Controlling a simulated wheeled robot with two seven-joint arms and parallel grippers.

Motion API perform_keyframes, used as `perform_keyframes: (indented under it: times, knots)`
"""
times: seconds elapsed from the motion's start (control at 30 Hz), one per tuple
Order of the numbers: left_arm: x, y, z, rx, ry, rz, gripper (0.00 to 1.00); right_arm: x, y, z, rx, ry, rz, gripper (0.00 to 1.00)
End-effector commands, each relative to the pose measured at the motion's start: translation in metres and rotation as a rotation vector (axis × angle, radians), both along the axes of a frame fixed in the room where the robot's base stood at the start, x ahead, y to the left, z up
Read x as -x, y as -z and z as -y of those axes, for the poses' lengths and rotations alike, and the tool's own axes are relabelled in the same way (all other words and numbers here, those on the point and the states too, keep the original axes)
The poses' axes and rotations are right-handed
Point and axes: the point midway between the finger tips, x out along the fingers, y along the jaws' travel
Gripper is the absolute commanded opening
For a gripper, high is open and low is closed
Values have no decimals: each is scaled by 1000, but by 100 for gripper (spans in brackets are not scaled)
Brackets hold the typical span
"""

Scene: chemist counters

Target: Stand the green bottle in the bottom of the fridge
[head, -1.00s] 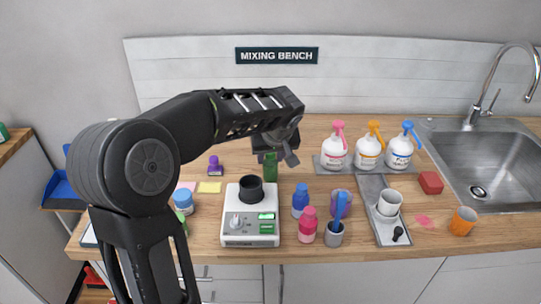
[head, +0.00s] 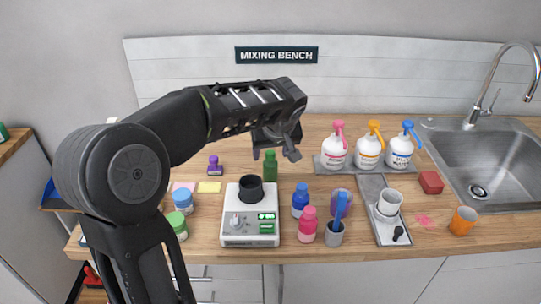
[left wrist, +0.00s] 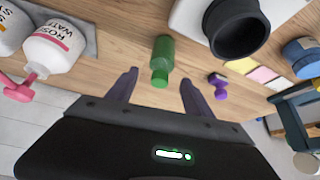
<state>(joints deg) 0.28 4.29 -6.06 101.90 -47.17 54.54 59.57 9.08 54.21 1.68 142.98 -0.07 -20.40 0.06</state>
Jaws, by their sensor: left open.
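The green bottle (head: 270,166) stands upright on the wooden bench, behind the white scale. My left gripper (head: 277,152) is just above and behind it in the head view. In the left wrist view the green bottle (left wrist: 162,60) lies ahead between the two open fingers (left wrist: 160,88), its cap near the line of the fingertips. The fingers do not touch it. My right gripper is in neither view. No fridge can be made out.
A white scale with a black cup (head: 251,190) stands in front of the bottle. Three white wash bottles (head: 368,150) stand to the right. Blue (head: 300,200) and pink (head: 308,224) bottles are nearer the front edge.

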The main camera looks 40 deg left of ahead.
Motion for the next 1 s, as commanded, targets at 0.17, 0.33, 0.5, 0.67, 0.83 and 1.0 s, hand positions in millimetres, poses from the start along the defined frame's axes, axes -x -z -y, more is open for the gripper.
perform_keyframes:
  times: [0.17, 0.33, 0.5, 0.67, 0.83, 1.0]
  knots:
    - [12, -33, 14, 0, 2, 6, 60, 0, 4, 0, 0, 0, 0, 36]
    - [23, -62, 27, 1, 1, 4, 60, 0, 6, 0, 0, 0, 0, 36]
    - [30, -79, 34, 0, 1, 3, 60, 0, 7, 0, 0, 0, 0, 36]
    - [32, -82, 35, 0, 0, 0, 60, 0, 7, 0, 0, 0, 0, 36]
    - [32, -82, 35, 0, 0, 0, 60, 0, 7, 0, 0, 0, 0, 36]
    - [32, -82, 35, 0, 0, 0, 60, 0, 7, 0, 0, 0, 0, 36]
